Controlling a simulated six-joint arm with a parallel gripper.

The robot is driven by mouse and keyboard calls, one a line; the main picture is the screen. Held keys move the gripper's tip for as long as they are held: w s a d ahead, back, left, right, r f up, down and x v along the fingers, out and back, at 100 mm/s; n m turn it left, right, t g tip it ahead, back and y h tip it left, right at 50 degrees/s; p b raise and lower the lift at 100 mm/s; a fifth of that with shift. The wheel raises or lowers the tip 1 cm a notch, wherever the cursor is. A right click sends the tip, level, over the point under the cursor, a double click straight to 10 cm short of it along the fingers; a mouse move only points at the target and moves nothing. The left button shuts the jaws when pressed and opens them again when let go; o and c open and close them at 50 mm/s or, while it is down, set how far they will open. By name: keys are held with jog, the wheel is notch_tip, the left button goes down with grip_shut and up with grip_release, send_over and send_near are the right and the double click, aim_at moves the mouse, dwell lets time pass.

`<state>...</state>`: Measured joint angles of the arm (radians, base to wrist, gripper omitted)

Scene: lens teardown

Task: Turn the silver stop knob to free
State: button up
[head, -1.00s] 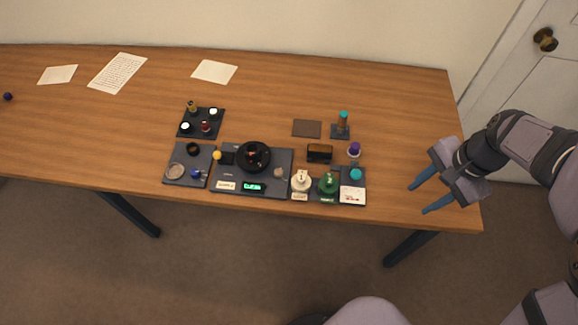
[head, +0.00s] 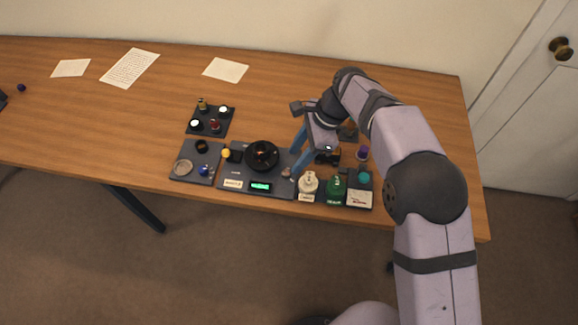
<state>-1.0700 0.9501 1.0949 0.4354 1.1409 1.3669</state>
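A small greyish knob (head: 287,172), which looks like the silver stop knob, sits near the right end of the dark base plate (head: 237,185). It is too small to read its setting. A round black dial unit (head: 262,155) stands on the same plate to its left. My gripper (head: 294,163) is open and empty, its two blue fingers apart, close to the knob's upper right in the head view. I cannot tell its height above the knob or whether it touches. A green-lit display (head: 260,186) is at the plate's front.

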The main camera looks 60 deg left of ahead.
aim_at(286, 172)
jog(key=shift+p+x, duration=0.9)
jog(key=shift+x, duration=2.4)
grip_shut()
